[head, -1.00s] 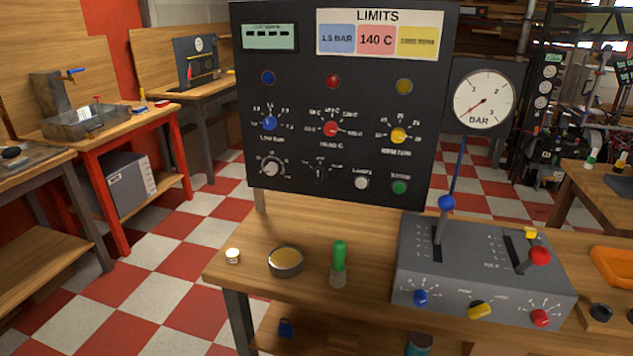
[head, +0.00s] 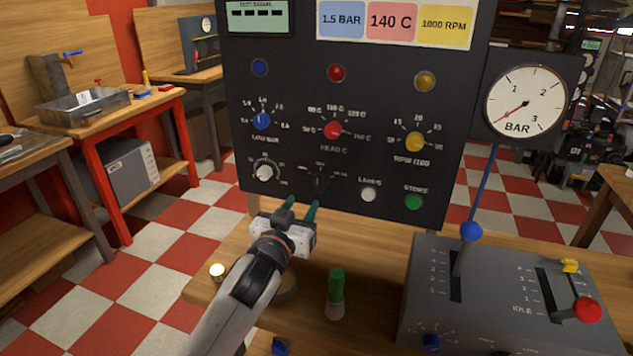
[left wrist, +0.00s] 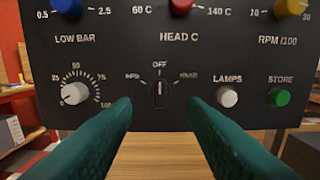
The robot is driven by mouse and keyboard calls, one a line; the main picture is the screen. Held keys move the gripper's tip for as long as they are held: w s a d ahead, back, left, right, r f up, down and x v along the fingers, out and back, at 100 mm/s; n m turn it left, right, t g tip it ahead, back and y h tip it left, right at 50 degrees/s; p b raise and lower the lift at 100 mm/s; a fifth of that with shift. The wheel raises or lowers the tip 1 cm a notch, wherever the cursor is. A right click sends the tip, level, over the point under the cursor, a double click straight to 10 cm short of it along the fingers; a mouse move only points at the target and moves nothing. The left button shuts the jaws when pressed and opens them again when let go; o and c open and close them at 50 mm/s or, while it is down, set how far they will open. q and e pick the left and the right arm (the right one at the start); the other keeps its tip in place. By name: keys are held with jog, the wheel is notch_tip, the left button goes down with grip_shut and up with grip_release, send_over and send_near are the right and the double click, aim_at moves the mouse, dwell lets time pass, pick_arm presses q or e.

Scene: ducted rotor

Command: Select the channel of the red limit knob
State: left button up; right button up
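The black panel (head: 235,90) stands upright at the back of the bench. Its red limit knob (head: 333,130) is labelled HEAD C; its lower part shows in the left wrist view (left wrist: 181,6). Below it is a small black selector knob (head: 319,182). In the left wrist view, the selector (left wrist: 160,94) stands upright, its pale mark towards OFF; labels left and right of it are hard to read. My left gripper (head: 302,208) is open and empty, below and in front of the selector, its green fingers (left wrist: 160,125) apart either side of it. My right gripper is not in view.
A white dial (head: 264,172), a white LAMPS button (head: 368,195) and a green STORE button (head: 413,202) flank the selector. A green-handled object (head: 336,290) stands on the bench. The grey lever box (head: 430,270) and BAR gauge (head: 526,102) are at the right.

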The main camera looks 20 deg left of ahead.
aim_at(317, 182)
pick_arm(q)
jog(key=w, duration=0.9)
jog(key=shift+d, duration=0.15)
jog(key=shift+w+f, duration=0.1)
jog(key=shift+w, duration=0.15)
jog(key=shift+c, duration=0.6)
grip_shut()
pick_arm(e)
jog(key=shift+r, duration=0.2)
